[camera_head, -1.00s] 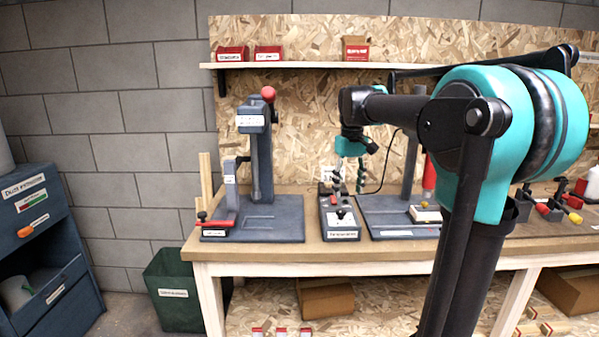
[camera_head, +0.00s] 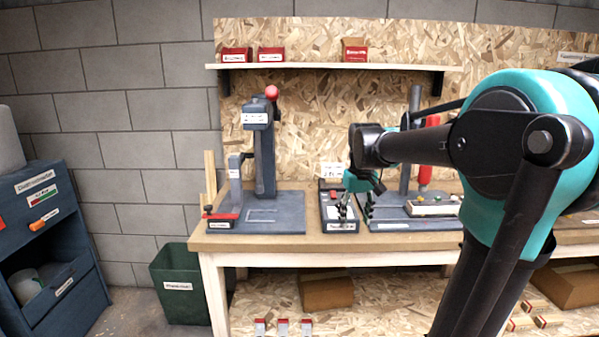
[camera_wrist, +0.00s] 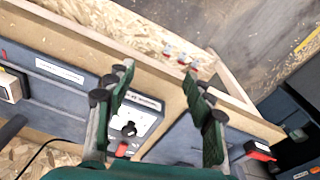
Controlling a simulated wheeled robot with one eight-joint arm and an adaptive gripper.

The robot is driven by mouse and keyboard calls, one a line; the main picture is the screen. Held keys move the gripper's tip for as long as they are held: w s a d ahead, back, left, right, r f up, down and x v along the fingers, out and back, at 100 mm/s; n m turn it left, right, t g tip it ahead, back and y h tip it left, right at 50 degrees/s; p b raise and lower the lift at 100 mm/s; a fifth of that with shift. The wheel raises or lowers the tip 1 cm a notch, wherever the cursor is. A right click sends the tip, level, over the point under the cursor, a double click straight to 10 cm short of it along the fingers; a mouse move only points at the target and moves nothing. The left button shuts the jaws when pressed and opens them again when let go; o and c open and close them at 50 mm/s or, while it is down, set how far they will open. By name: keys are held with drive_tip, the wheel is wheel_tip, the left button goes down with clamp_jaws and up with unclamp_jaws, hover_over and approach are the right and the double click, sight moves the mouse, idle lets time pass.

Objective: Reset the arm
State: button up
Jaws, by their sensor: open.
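My gripper (camera_head: 357,212) hangs at the end of my black and teal arm, fingers pointing down, over the front of the workbench (camera_head: 270,243). It is open with nothing between the fingers. In the wrist view the two green and grey fingers (camera_wrist: 158,78) stand apart, with the bench's front edge and the floor beyond them. In the head view the fingers overlap the small labelled dark station (camera_head: 340,227) and the left side of the wider grey base (camera_head: 395,224). I cannot tell their exact height above these.
A grey press (camera_head: 262,165) with a red knob stands left of my gripper. A red cylinder (camera_head: 425,172) stands behind my forearm. A shelf (camera_head: 310,66) holds red boxes.

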drive_tip(key=s+d+f+m+t, duration=0.2)
drive_tip(key=s+f+t, duration=0.1)
drive_tip(key=s+f, duration=1.5)
drive_tip(key=shift+d+f+m, duration=0.4)
drive_tip(key=shift+f, duration=0.55)
